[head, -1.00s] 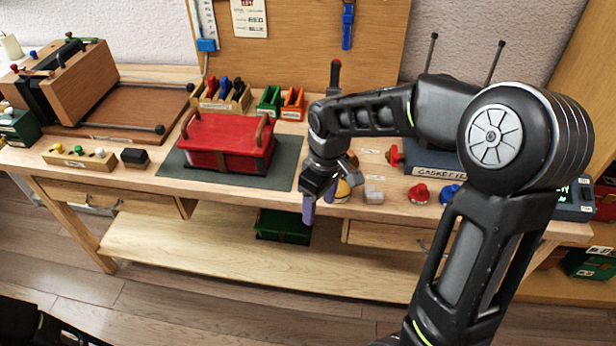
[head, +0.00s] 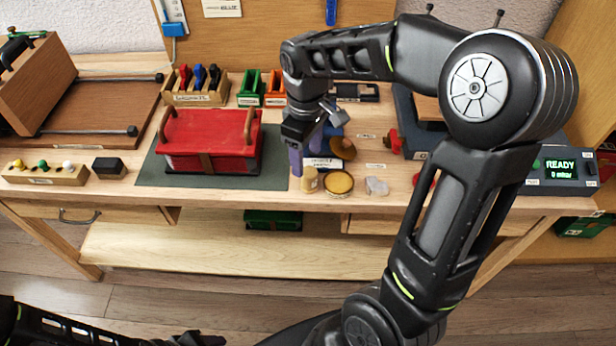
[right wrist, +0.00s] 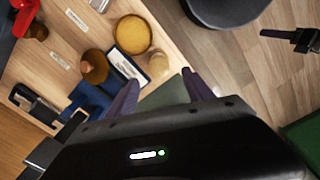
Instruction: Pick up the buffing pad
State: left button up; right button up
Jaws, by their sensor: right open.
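No label names the buffing pad. A round brown wooden-looking piece with a knob (head: 343,149) and a round shallow tin with a yellow top (head: 338,183) stand close together on the bench. Both also show in the right wrist view, the brown piece (right wrist: 95,68) left of the yellow tin (right wrist: 132,34). My right gripper (head: 306,152) is open and empty, above the bench just left of them. Its purple fingers (right wrist: 160,92) are apart, with the green mat between them. My left gripper (head: 196,340) is only partly visible at the bottom edge; its jaws are unclear.
A tan cylinder (head: 310,180) stands beside the yellow tin, with a white-labelled block (head: 322,163) behind. A clear lump (head: 377,186) lies to the right. A red case (head: 210,140) sits on the green mat (head: 270,165) at left.

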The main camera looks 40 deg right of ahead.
aim_at(308, 171)
jog(key=shift+f, duration=0.85)
jog(key=shift+s+d+f+p, duration=0.1)
jog(key=shift+f+p, duration=0.15)
jog(key=shift+f, duration=1.1)
jog(key=shift+s+d+f+p, duration=0.1)
jog(key=shift+f+p, duration=0.15)
jog(key=shift+f, duration=1.05)
jog(key=shift+c, duration=0.6)
grip_shut()
